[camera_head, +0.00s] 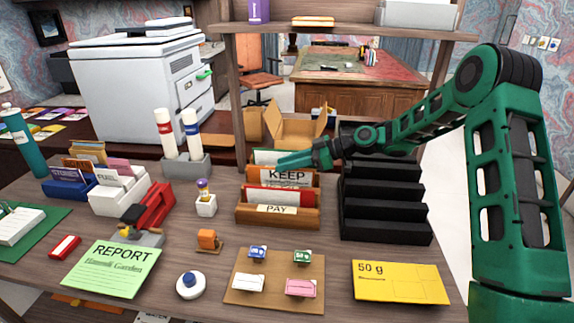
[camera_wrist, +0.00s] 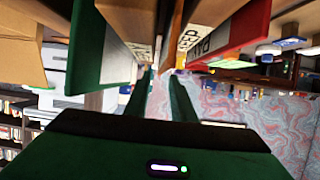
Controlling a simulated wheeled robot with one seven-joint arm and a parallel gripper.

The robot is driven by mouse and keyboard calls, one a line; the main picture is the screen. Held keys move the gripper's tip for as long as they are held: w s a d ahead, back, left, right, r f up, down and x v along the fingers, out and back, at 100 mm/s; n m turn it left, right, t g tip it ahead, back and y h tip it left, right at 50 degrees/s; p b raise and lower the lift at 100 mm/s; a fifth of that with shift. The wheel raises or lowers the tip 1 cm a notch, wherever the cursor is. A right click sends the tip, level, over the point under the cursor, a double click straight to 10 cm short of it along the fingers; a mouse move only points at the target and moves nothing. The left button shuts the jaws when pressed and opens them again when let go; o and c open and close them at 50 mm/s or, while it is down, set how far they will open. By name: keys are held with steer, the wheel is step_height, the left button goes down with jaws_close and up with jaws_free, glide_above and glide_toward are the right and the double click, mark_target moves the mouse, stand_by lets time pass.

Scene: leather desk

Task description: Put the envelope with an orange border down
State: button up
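My gripper (camera_head: 322,153) is at the back right of the wooden sorter (camera_head: 300,216), close above its rear slot. In the wrist view the two fingers (camera_wrist: 159,78) stand apart, with a gap between them. The sorter has a KEEP label and a PAY label. A green-bordered envelope (camera_wrist: 104,50) stands behind the KEEP panel, and a red-bordered envelope (camera_wrist: 245,32) stands behind the PAY panel.
A black stepped rack (camera_head: 385,215) stands right of the sorter. An open cardboard box (camera_head: 295,130) is behind it. A small white holder (camera_head: 206,206) stands left of it. The wooden tray (camera_head: 236,298), green REPORT sheet (camera_head: 115,268) and yellow envelope (camera_head: 400,282) lie in front.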

steer(key=shift+r, duration=0.35)
steer(key=v, duration=1.2)
steer(key=shift+r, duration=0.35)
steer(key=s+d+f+m+h, duration=0.1)
steer(key=s+d+m+h, duration=0.95)
steer(key=s+d, duration=0.6)
steer(key=s+d+m+g+h, duration=0.1)
steer(key=s+m, duration=0.3)
steer(key=s, duration=0.5)
steer(key=s+d+m+g, duration=0.1)
steer(key=s+d+m, duration=0.2)
steer(key=s, duration=0.7)
steer(key=s+d+m+h, duration=0.1)
steer(key=s+d+m, duration=0.2)
steer(key=s, duration=0.7)
steer(key=shift+d+m+g+h, duration=0.35)
steer(key=shift+d+m+g, duration=0.05)
steer(key=shift+m, duration=0.45)
steer(key=shift+s+f, duration=0.1)
